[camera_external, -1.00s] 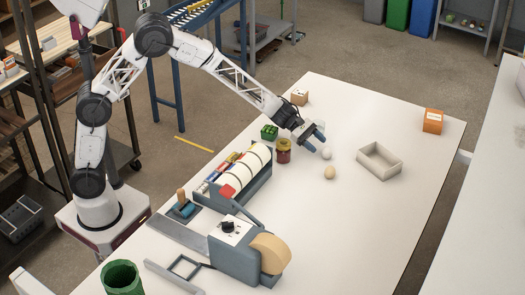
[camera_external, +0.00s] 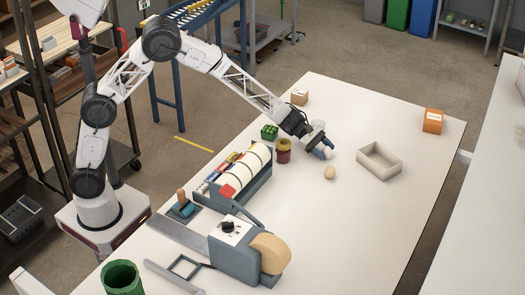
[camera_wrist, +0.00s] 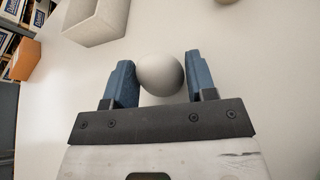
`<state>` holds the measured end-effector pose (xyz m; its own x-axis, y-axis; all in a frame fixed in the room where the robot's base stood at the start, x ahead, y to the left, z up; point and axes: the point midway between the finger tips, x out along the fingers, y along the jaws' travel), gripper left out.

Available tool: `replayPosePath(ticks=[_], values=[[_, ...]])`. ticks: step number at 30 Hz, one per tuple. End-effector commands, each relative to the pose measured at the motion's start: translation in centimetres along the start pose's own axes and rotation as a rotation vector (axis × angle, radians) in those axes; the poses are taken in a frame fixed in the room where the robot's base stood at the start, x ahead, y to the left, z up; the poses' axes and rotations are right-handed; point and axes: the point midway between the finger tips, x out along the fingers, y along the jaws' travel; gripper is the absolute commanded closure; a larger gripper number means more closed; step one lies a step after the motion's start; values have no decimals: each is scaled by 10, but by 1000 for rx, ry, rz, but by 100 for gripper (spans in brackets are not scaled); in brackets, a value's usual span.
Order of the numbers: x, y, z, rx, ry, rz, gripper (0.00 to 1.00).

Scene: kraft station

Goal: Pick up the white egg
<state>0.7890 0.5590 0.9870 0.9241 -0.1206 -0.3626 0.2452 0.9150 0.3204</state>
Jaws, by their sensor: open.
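The white egg (camera_wrist: 160,74) lies between the two blue fingers of my gripper (camera_wrist: 157,80) in the wrist view. The fingers are open on either side of it; the left finger looks very close to the egg, and a small gap shows on the right. In the external view my gripper (camera_external: 322,149) is low over the table, and the white egg (camera_external: 329,153) is mostly hidden by the fingers. A beige egg (camera_external: 330,172) lies on the table just in front of the gripper.
An empty pale tray (camera_external: 379,161) stands to the right, with an orange box (camera_external: 433,121) beyond it. The table's right front is clear.

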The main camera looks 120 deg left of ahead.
Motion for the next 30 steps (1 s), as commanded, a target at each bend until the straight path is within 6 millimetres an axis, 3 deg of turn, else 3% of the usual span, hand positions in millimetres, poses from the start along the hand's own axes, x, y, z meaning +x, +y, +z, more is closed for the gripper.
replayPosePath(ticks=[2,6,20,30], values=[[0,0,0,0,0,0,49],[0,0,0,0,0,0,67],[-2,2,5,1,-1,1,68],[-16,14,39,2,-2,1,68]])
